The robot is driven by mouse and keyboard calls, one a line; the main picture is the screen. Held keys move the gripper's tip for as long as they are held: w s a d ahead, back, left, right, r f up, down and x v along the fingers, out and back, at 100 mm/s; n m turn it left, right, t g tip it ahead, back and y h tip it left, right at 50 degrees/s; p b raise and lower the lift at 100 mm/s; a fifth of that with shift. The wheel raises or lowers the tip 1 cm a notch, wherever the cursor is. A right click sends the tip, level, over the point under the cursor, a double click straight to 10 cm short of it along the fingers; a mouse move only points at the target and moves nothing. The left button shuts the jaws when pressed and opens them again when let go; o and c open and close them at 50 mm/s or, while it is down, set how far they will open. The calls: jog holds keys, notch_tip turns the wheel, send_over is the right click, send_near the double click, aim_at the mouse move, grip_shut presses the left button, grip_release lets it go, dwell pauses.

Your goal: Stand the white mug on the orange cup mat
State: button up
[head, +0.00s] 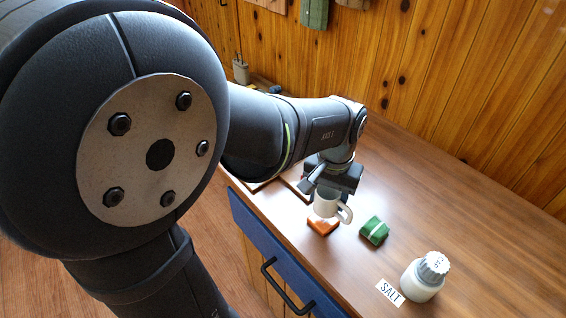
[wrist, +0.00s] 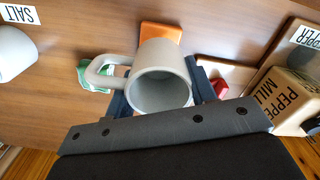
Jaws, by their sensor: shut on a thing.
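The white mug (head: 327,205) is held by my gripper (head: 325,190), which is shut on it. The mug looks about upright, its handle toward the right in the head view. In the wrist view the mug (wrist: 160,88) shows its open, empty mouth between the two fingers (wrist: 165,95), its handle to the left. The orange cup mat (head: 321,227) is on the counter, partly hidden behind and below the mug. In the wrist view the mat (wrist: 161,33) shows just past the mug. I cannot tell how large the gap between mug and mat is.
A green bundle with a pale band (head: 374,231) lies right of the mat. A salt shaker (head: 421,279) stands farther right by its SALT label (head: 390,292). In the wrist view a pepper mill box (wrist: 285,97) and a red object (wrist: 219,88) are at right. The counter's back right is clear.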

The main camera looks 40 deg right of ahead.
aim_at(326, 207)
jog(key=shift+f, duration=1.85)
jog(key=shift+f, duration=0.2)
jog(key=o, duration=1)
jog(key=shift+r, duration=0.1)
notch_tip(326, 207, up, 12)
jog(key=shift+r, duration=0.15)
